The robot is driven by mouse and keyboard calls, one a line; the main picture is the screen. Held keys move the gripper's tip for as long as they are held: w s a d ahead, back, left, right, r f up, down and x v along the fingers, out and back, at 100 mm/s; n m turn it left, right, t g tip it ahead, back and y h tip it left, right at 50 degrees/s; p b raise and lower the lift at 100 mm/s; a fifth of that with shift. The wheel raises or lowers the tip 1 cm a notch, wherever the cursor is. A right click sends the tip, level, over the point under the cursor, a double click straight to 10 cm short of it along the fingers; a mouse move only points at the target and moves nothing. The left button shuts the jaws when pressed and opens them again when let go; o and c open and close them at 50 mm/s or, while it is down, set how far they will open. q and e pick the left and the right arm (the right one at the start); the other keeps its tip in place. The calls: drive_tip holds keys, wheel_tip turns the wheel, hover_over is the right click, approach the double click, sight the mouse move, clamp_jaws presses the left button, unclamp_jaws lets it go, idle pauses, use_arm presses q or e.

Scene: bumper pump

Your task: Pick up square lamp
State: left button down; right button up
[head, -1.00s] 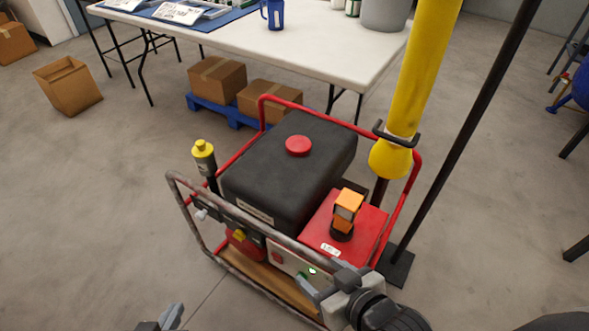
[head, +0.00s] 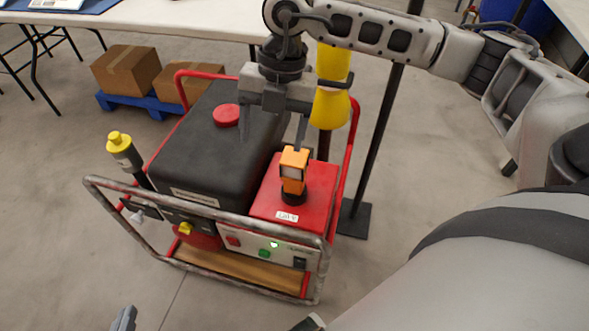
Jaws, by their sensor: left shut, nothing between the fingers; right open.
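The square lamp (head: 293,170) is orange with a pale square face. It stands upright on a dark round base on the red top (head: 265,203) of the generator-like machine. My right gripper (head: 273,142) is open and points down just above and behind the lamp. One finger is left of the lamp, over the black tank; the other comes down close to the lamp's top. I cannot tell whether that finger touches it. My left gripper (head: 124,319) is shut and empty at the bottom edge, only its tip showing.
The machine has a black tank (head: 200,150) with a red cap (head: 227,115), a tubular frame (head: 215,222) and a yellow-topped cylinder (head: 119,142) at its left. A yellow post (head: 331,105) and a dark pole stand behind. Boxes (head: 126,70) sit on a blue pallet near a white table.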

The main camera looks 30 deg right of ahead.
sight(294, 166)
drive_tip(key=w+d+m+h, duration=0.2)
drive_tip(key=d+h, duration=0.1)
drive_tip(key=d, duration=0.3)
drive_tip(key=shift+t, duration=0.4)
drive_tip(key=f, duration=0.4)
drive_tip(key=f+b, duration=0.1)
drive_tip(key=f, duration=0.3)
drive_tip(key=shift+s+f, duration=0.2)
drive_tip(key=shift+f, duration=0.05)
drive_tip(key=shift+s+a+f+b, duration=0.1)
drive_tip(key=shift+a+f+b, duration=0.1)
drive_tip(key=shift+f, duration=1.25)
drive_tip(key=shift+s+a+f+b, duration=0.1)
drive_tip(key=shift+a+f, duration=0.1)
drive_tip(key=shift+f, duration=1.2)
drive_tip(key=c, duration=1.4)
drive_tip(key=shift+o, duration=0.2)
drive_tip(key=shift+r, duration=0.1)
